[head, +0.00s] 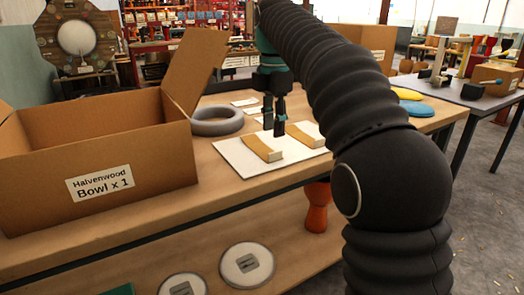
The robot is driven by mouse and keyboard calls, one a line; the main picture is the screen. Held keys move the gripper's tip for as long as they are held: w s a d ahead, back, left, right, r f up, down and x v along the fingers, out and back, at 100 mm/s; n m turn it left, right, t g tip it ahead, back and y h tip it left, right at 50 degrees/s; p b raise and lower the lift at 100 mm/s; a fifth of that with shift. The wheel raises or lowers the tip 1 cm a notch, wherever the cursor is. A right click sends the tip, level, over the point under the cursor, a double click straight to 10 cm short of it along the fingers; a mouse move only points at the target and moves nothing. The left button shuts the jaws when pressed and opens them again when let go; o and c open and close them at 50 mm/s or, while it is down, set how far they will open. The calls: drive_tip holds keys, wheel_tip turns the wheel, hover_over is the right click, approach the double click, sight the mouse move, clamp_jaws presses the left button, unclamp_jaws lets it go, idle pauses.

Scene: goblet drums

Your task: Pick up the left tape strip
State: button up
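The left tape strip (262,149), tan on top with a pale end face, lies on a white sheet (243,166) on the wooden table. A similar right tape strip (306,135) lies on the same sheet, to its right. My gripper (274,128) points down at the far side of the left strip, close to its upper right edge. Its two dark fingers are apart, with a narrow gap between them, and nothing shows between the tips. I cannot tell whether a finger touches the strip.
An open cardboard box (98,140) labelled "Bowl x 1" fills the table's left side. A grey ring (216,121) lies behind the sheet. Blue (417,109) and yellow (405,94) discs lie at right. An orange drum (317,207) and round drum parts (247,265) sit below.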

drive_tip(key=shift+w+d+f+b, duration=0.15)
drive_tip(key=shift+f+b, duration=0.45)
drive_tip(key=shift+f, duration=1.2)
drive_tip(key=shift+s+d+f+b, duration=0.15)
drive_tip(key=shift+f+b, duration=0.4)
drive_tip(key=shift+f, duration=1.2)
drive_tip(key=shift+w, duration=0.1)
clamp_jaws()
